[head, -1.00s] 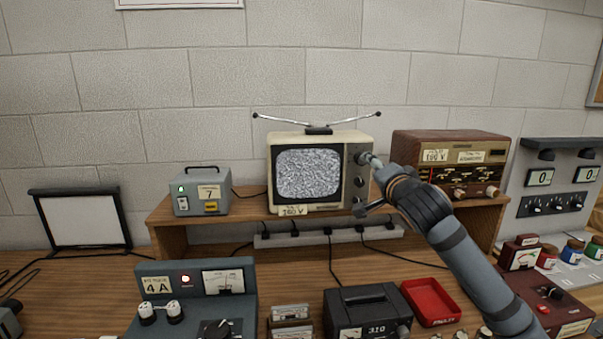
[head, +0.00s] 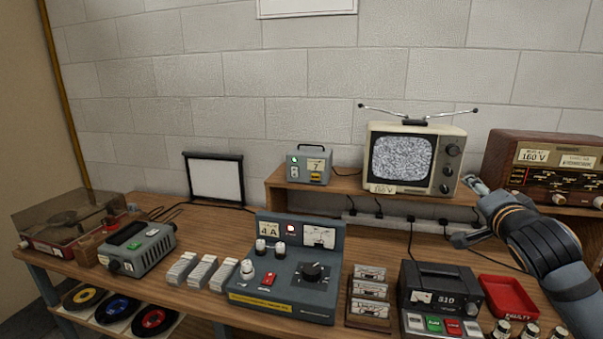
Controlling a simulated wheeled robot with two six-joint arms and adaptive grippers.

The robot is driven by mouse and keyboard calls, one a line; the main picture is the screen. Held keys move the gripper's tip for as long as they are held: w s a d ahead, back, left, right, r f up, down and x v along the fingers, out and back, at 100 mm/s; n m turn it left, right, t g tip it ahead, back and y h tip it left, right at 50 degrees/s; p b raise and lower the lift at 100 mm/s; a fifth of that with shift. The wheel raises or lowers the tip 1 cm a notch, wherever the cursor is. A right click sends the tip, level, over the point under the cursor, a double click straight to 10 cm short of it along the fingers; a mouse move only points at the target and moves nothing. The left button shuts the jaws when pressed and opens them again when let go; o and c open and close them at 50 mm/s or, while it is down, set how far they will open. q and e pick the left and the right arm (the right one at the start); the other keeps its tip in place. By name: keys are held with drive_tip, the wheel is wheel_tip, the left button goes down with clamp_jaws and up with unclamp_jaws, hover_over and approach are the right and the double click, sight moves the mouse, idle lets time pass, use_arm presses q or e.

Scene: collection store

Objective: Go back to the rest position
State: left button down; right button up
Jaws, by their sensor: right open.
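My right gripper (head: 466,211) is at the right in the head view, its arm coming in from the lower right corner. Its two fingers are spread apart, with nothing between them. The gripper is in front of the shelf, to the lower right of a small cream television (head: 452,183) with a screen full of static. The fingers look apart from the television's knobs. My left gripper is not in view.
A brown radio (head: 500,155) stands behind my right gripper on the shelf. Below are a red tray (head: 507,296), a grey device marked 310 (head: 441,277) and a blue-grey control panel (head: 285,296). A turntable (head: 75,215) stands far left.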

drive_tip(key=s+a+f+n+g+y, duration=0.1)
drive_tip(key=s+a+f+n+g, duration=0.25)
drive_tip(key=f, duration=0.95)
drive_tip(key=s+a+f+n+g+y, duration=0.1)
drive_tip(key=s+a+f+n+g, duration=0.2)
drive_tip(key=f, duration=0.9)
drive_tip(key=s+a+f+n+g+y, duration=0.1)
drive_tip(key=s+a+f+n+g, duration=0.25)
drive_tip(key=s+f, duration=0.65)
drive_tip(key=s+a+f+n+g+y, duration=0.1)
drive_tip(key=s+a+f+n+g, duration=0.25)
drive_tip(key=s+f, duration=0.65)
wheel_tip(320, 180, down, 21)
drive_tip(key=s+d, duration=0.2)
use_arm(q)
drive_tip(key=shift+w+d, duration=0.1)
use_arm(e)
drive_tip(key=s+d+f+g, duration=0.1)
drive_tip(key=s+f, duration=1.8)
drive_tip(key=s, duration=0.1)
drive_tip(key=shift+s+d, duration=0.15)
drive_tip(key=shift+d, duration=0.05)
